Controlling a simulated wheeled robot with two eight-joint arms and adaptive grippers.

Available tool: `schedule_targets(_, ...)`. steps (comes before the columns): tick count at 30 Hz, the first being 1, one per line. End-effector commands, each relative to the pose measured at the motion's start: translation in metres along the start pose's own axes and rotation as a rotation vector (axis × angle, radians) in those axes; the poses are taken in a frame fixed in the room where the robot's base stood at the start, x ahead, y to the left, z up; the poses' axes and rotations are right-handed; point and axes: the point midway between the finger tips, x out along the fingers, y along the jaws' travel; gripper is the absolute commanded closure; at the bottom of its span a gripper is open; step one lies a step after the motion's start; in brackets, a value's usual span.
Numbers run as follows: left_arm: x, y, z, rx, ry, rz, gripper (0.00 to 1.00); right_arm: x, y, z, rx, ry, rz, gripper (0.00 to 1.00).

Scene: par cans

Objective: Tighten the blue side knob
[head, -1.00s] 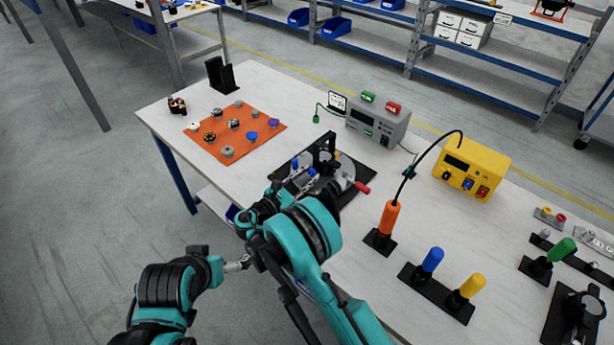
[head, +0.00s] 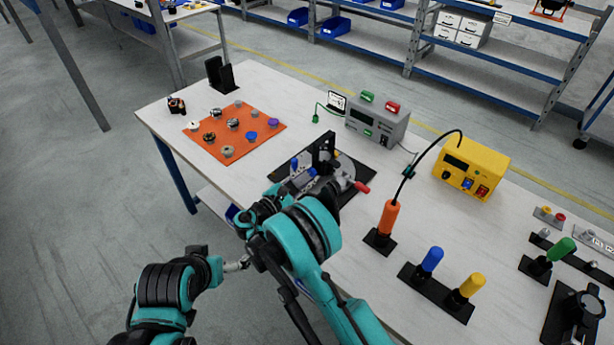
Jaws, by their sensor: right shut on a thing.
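The fixture stands on a black base plate (head: 358,188) on the table, with a black upright (head: 325,150), a pale round part and a red-tipped handle (head: 362,187). The blue side knob (head: 294,161) shows as a small blue spot at the fixture's left side. My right gripper (head: 300,178) is at that side, shut on the knob; its fingers are small and partly hidden, so the exact contact is not clear. My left gripper (head: 236,266) is low at the table's near side, away from the fixture, and its jaws are too small to read.
An orange mat (head: 207,148) with several knobs lies to the left. A grey box (head: 377,122) and a yellow box (head: 472,167) stand behind and right. An orange-handled tool (head: 388,218), a blue handle (head: 432,260) and a yellow handle (head: 471,287) stand upright at right.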

Motion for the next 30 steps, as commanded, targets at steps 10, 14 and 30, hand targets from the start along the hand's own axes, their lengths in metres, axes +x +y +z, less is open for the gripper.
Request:
schedule_targets(10,0.0,0.0,0.0,0.0,0.0,0.0,0.0,0.0,-0.0004,-0.0002,-0.001,0.001,-0.001,0.52)
schedule_targets(14,0.0001,0.0,0.0001,0.0,0.0,0.0,0.0,-0.0001,-0.0005,-0.0004,-0.005,0.001,-0.001,0.52)
schedule_targets(30,0.0,0.0,0.0,0.0,0.0,0.0,0.0,0.0,0.0014,-0.0006,-0.491,0.0,0.0,0.52)
